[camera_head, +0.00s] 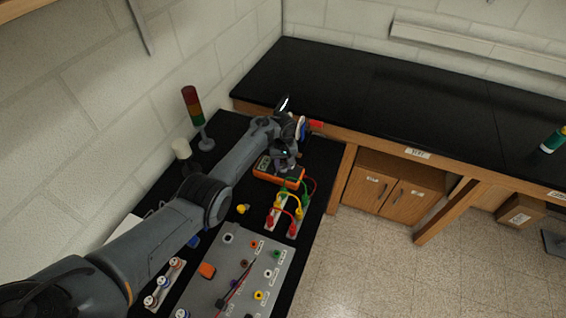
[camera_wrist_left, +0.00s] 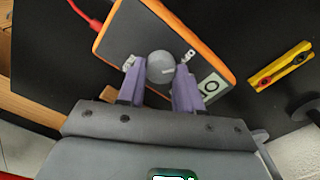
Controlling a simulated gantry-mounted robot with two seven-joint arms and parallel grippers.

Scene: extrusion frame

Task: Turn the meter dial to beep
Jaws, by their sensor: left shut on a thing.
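The meter (camera_head: 268,170) is a dark box with an orange rim, lying on the black bench at the far end of my left arm. In the left wrist view the meter (camera_wrist_left: 205,32) fills the upper middle, tilted. Its round grey dial (camera_wrist_left: 160,67) has a pale pointer mark. My left gripper (camera_wrist_left: 159,80) has its two purple fingers on either side of the dial, shut on it. In the head view the left gripper (camera_head: 285,158) is over the meter and hides much of its face. My right gripper is not in view.
Red, green and yellow leads (camera_head: 292,208) stand on a strip beside the meter. A grey panel with coloured sockets (camera_head: 222,283) lies nearer. A signal tower (camera_head: 193,110) stands near the wall. A yellow piece (camera_wrist_left: 281,66) lies right of the meter in the wrist view.

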